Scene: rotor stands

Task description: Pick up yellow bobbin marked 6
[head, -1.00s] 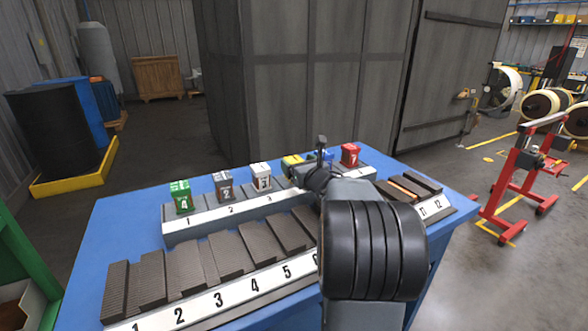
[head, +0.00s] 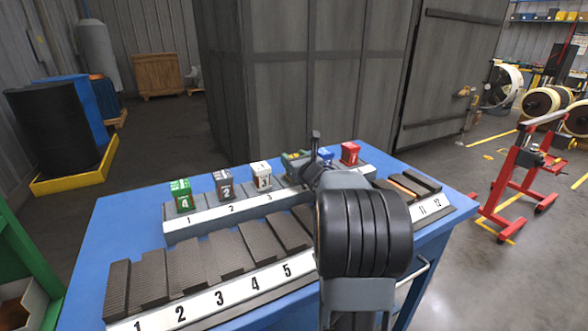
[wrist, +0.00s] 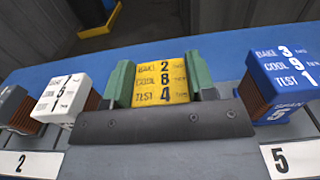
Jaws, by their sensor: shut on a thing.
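The yellow bobbin (wrist: 161,84) is in the middle of the wrist view, with "BAKE 2, COOL 8, TEST 4" on its top. Its number 6 does not show. My gripper (wrist: 160,82) is shut on it, with one green pad against each side. In the head view my gripper (head: 296,158) is at the back rack, and my arm hides most of the bobbin. I cannot tell whether the bobbin is lifted off the rack.
A white-topped bobbin (wrist: 62,98) stands to the left and a blue one (wrist: 282,85) to the right. Green (head: 181,195), grey (head: 223,185) and red (head: 350,153) ones share the back rack (head: 230,216). Dark slanted blocks (head: 185,265) fill the front rack.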

